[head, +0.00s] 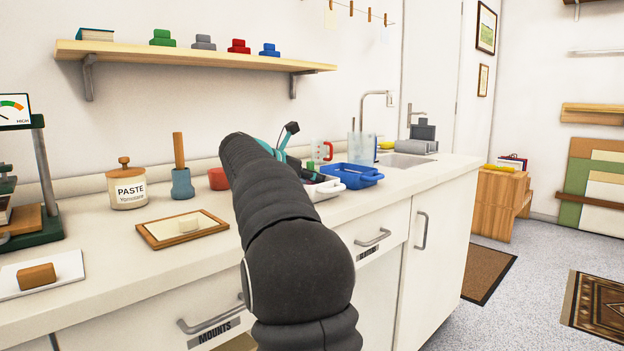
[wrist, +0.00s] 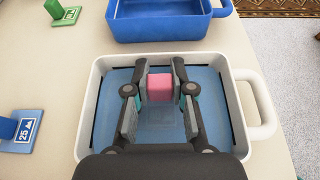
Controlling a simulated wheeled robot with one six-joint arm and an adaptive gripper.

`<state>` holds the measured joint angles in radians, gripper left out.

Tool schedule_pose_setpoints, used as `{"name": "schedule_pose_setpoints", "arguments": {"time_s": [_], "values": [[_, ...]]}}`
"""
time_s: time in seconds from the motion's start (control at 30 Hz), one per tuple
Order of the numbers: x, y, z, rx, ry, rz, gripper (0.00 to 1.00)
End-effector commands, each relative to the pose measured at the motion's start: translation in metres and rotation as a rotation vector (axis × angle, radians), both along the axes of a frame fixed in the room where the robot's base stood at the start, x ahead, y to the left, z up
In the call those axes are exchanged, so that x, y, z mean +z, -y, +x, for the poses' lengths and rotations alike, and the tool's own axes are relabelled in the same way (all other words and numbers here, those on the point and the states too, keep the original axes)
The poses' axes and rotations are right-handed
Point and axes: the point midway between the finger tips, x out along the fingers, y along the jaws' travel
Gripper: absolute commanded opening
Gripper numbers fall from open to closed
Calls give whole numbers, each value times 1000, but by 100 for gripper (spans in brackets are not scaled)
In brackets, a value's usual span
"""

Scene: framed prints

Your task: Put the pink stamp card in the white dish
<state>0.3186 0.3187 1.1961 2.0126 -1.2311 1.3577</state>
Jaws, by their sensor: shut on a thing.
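The pink stamp card (wrist: 160,88) shows in the wrist view as a pink block between the two fingers of my gripper (wrist: 161,76), which is shut on it. The white dish (wrist: 254,92) lies beneath, with a blue inside and a loop handle on its right. My gripper and the pink block are over the inside of the dish; whether the block touches its bottom I cannot tell. In the head view the white dish (head: 328,189) is partly hidden behind my arm, and the pink block cannot be seen.
A blue tray (head: 352,176) stands just beyond the white dish. A green stamp card (wrist: 63,14) and a blue one marked 25 (wrist: 20,132) are left of the dish. A framed board (head: 160,236), a paste jar (head: 128,190) and a blue-based tool (head: 181,184) stand along the counter.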

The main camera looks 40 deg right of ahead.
Motion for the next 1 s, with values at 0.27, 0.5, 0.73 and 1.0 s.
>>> {"name": "schedule_pose_setpoints", "arguments": {"time_s": [0.27,0.5,0.73,1.0], "values": [[-6,0,0,0,-1,0,5],[-13,0,0,1,-2,1,5],[-14,0,0,0,-3,3,48],[-15,0,0,-1,-4,4,48]]}}
